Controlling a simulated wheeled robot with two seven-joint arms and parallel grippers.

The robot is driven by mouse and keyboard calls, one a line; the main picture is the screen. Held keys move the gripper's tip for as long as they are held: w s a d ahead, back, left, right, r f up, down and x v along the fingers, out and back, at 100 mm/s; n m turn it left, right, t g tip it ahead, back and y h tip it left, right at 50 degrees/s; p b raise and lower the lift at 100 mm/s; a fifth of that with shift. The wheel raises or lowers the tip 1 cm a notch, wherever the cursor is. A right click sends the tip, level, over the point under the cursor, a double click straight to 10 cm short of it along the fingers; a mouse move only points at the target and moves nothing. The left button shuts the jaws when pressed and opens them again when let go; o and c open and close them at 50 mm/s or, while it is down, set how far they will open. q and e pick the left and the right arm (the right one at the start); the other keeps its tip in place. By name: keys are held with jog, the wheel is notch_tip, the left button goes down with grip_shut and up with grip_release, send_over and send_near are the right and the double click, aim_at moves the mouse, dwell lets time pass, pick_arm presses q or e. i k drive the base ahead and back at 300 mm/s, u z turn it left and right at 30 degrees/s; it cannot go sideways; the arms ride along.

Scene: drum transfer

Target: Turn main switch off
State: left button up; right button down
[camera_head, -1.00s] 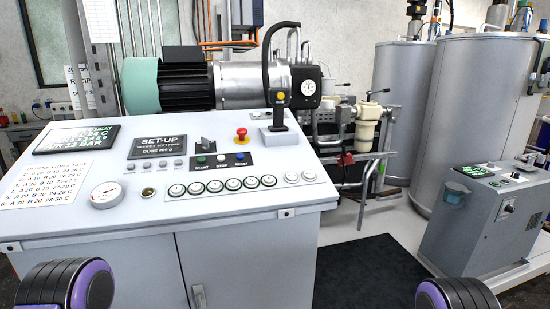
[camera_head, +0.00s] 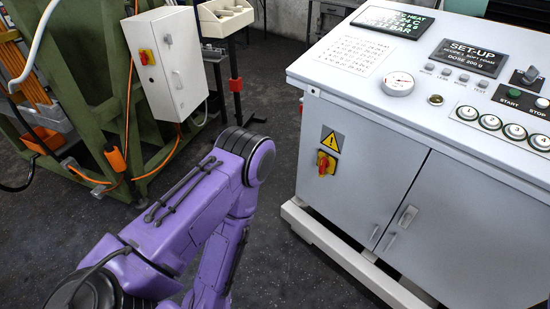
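A red rotary switch on a yellow plate (camera_head: 326,163) is on the left side of the white control cabinet (camera_head: 375,170), under a yellow warning triangle. Its exact handle angle is too small to tell. My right gripper is out of view.
The console top carries a gauge (camera_head: 398,84), displays, buttons and a grey selector (camera_head: 525,76). A green machine frame (camera_head: 75,90) stands at the left, with orange cables hanging. Dark floor (camera_head: 270,240) is clear between the frame and the cabinet. A white base rail (camera_head: 340,253) juts out below the cabinet.

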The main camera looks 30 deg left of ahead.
aim_at(324, 163)
jog(key=u, duration=0.3)
jog(key=i, duration=1)
jog(key=z, duration=0.1)
